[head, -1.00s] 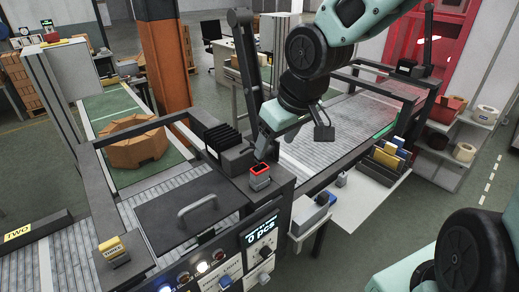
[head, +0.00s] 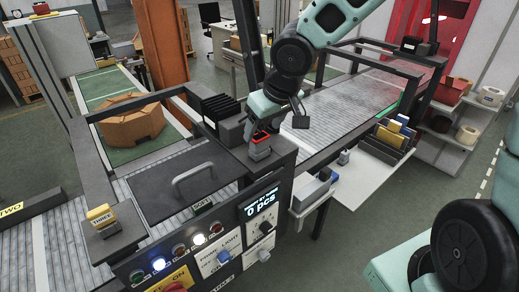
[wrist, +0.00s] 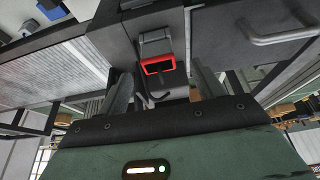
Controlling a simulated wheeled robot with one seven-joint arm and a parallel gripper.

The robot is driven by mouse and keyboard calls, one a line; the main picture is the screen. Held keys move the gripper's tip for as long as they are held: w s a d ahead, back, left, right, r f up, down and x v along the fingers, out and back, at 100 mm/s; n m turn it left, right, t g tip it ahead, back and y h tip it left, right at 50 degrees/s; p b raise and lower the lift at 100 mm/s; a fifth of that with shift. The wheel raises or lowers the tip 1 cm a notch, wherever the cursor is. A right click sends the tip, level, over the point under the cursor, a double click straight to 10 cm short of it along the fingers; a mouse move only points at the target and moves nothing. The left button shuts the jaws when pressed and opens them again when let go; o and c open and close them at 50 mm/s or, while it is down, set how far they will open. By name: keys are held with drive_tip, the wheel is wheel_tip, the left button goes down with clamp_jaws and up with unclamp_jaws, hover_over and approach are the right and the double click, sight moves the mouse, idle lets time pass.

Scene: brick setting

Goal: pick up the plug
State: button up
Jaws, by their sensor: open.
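The plug seems to be the small grey block with a red rim (head: 260,145) on the dark machine top, right of the lidded panel. In the wrist view the red-rimmed block (wrist: 157,65) is upper centre, with a short dark part below it. My gripper (head: 252,133) is at the block's back left in the head view, its fingertips partly hidden. In the wrist view my gripper (wrist: 165,88) is open, one finger on each side of the block's line. Nothing is visibly held between the fingers. Whether a finger touches the block cannot be told.
A black ribbed unit (head: 221,108) stands close behind-left of the block. A lid with a grey handle (head: 194,183) lies to the left. A control panel (head: 262,205) faces front. A roller conveyor (head: 340,105) runs behind right.

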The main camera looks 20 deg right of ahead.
sight(260, 136)
drive_tip(key=shift+b+x, duration=0.6)
drive_tip(key=shift+x, duration=2.05)
drive_tip(key=shift+w+r, duration=0.1)
drive_tip(key=c, duration=1.2)
